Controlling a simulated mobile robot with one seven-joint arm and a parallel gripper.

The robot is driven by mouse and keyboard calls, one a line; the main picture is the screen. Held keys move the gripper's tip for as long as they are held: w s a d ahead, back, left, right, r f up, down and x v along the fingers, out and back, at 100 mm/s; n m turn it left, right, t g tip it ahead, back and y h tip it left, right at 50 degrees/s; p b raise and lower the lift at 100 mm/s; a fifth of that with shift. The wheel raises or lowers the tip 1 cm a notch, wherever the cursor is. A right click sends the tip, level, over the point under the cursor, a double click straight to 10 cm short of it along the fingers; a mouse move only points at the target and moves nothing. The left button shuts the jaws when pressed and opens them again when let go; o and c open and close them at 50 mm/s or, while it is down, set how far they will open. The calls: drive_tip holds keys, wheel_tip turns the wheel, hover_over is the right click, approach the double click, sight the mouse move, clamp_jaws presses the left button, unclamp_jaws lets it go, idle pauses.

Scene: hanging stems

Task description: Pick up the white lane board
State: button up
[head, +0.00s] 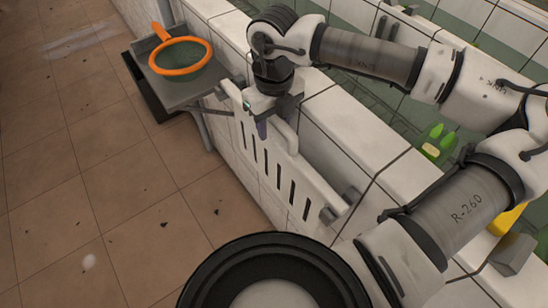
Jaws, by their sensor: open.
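The white lane board (285,164) is a long pale panel with a row of dark slots. It is upright against the side of the low tiled wall, slanting from upper left to lower right in the head view. A raised white bar stands along its upper edge. My gripper (262,126) is open and points down at the board's upper left part, close to that bar. Whether the fingers touch the board or straddle its edge cannot be told. My wrist hides part of the board's top edge.
A grey shelf (186,98) at upper left bears an orange-rimmed green strainer (180,58). The white tiled wall top (350,125) runs beside the board, below my arm. A green and yellow item (437,145) lies beyond it. The brown tiled floor at left is open, with small dark scraps.

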clamp_jaws()
drive_tip(key=shift+r, duration=0.15)
idle(0.4)
